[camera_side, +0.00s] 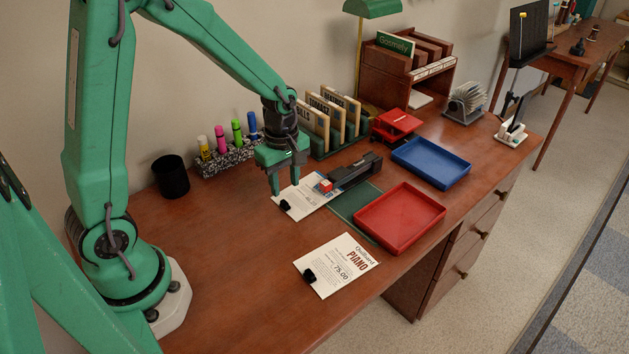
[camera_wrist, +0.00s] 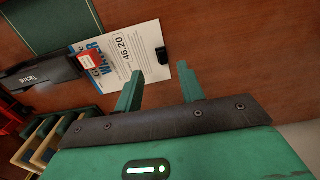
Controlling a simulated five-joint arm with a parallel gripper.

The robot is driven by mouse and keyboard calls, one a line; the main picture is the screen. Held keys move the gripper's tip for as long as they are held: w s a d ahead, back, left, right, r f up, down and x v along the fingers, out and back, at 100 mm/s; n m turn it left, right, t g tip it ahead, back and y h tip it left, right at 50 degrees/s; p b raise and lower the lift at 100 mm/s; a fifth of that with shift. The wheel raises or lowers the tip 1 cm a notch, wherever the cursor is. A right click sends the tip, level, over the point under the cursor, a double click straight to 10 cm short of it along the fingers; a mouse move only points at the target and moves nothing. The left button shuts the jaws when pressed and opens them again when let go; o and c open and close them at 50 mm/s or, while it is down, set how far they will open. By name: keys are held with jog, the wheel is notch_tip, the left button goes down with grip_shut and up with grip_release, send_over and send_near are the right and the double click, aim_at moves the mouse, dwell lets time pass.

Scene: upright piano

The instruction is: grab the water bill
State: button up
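The water bill (camera_side: 304,197) is a white sheet lying flat on the desk. In the wrist view the bill (camera_wrist: 135,62) shows blue WATER lettering, "46.20" and a black clip (camera_wrist: 162,55) at one end. A small red and white block (camera_side: 324,186) sits on its other end, beside a black stapler (camera_side: 357,170). My gripper (camera_side: 287,176) is above the clip end in the side view. In the wrist view my gripper (camera_wrist: 160,82) has its two green fingers apart with nothing between them; the clip lies just beyond the fingertips.
A piano bill (camera_side: 337,262) with its own black clip lies nearer the front. A red tray (camera_side: 400,217), a blue tray (camera_side: 431,163) and a green mat (camera_side: 355,200) lie to the right. A marker holder (camera_side: 226,158), a black cup (camera_side: 171,177) and a file rack (camera_side: 332,125) stand behind.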

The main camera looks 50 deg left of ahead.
aim_at(285, 202)
jog(key=shift+f, duration=0.15)
jog(key=shift+s+f, duration=0.2)
jog(key=shift+f, duration=2.25)
grip_shut()
